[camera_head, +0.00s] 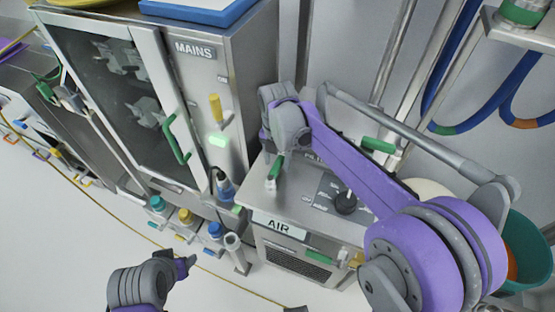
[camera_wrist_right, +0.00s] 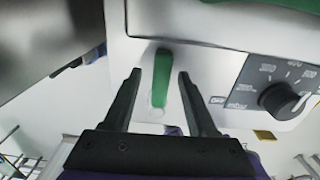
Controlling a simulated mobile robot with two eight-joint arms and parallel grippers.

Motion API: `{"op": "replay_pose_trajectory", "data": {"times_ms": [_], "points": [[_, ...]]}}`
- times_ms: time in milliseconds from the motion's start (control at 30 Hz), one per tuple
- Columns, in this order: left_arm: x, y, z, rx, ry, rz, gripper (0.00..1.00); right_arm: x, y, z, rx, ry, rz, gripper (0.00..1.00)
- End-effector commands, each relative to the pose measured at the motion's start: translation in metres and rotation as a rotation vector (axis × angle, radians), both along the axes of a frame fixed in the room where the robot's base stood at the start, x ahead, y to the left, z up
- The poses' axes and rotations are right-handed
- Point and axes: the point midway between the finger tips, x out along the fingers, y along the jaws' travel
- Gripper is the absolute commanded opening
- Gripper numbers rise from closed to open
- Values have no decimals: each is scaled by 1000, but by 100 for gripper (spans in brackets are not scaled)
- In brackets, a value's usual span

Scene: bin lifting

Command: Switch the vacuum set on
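A green lever (camera_head: 275,170) stands near the box's left side. In the right wrist view the green lever (camera_wrist_right: 162,78) lies between the two dark fingers of my right gripper (camera_wrist_right: 160,74), with gaps on both sides. The fingers are open. The dial (camera_wrist_right: 280,98) is to their right. In the head view my right wrist hides most of that gripper. My left gripper (camera_head: 186,266) is low at the left, away from the box; its fingers are unclear.
The MAINS cabinet (camera_head: 193,48) has a glass door, a yellow lever (camera_head: 215,108) and a lit green lamp (camera_head: 218,140). Several coloured-cap fittings (camera_head: 185,217) line its base. A green bin (camera_head: 528,245) stands at right. A yellow cable crosses the pale floor.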

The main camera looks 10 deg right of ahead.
Motion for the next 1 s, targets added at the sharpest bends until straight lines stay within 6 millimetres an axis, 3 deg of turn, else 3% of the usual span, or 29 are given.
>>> {"op": "replay_pose_trajectory", "data": {"times_ms": [267, 367, 700, 1000], "points": [[0, 0, 0, 0, 0, 0, 61, 0, 0, 4, -1, 1, -1, 57], [0, 0, 1, 0, -1, 0, 61, 0, 0, 15, 0, 0, -1, 57], [2, 0, 7, 0, -3, 0, 61, 0, 0, 82, 0, 0, 0, 57], [2, 0, 9, 0, -4, 0, 61, 0, 0, 108, 0, 0, 0, 57]]}}
